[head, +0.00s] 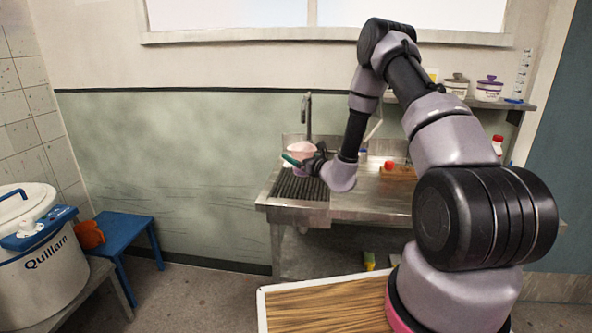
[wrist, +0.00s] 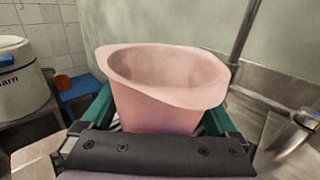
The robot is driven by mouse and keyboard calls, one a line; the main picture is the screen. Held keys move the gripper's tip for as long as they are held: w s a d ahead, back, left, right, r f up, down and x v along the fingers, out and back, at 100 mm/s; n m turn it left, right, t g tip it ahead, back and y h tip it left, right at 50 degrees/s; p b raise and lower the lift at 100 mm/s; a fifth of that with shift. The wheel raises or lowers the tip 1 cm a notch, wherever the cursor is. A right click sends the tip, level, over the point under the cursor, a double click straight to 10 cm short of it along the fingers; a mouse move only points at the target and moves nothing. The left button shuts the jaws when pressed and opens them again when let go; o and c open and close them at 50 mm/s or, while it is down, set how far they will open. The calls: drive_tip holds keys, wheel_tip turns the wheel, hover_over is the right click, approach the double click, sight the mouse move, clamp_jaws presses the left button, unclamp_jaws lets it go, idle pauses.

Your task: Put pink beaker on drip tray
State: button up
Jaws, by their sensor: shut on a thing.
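The pink beaker (wrist: 165,88) is upright and wide-mouthed in the wrist view, between the green fingers of my gripper (wrist: 158,115). My gripper is shut on it. In the head view the beaker (head: 301,147) shows small behind my gripper (head: 303,161), at the left end of the steel sink bench. The dark ribbed drip tray (head: 299,186) lies on the bench's left end, below and in front of the beaker. My arm and gripper hide part of this area, and I cannot tell whether the beaker's base touches anything.
A tap (head: 308,112) rises behind the beaker. A shelf (head: 520,104) with tubs is above. A white Quillarn pot (head: 42,262) and a blue stool (head: 122,229) stand left.

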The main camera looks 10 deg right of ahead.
drive_tip(key=shift+d+f, duration=0.1)
drive_tip(key=shift+f, duration=2.15)
drive_tip(key=shift+f, duration=0.1)
drive_tip(key=o, duration=1)
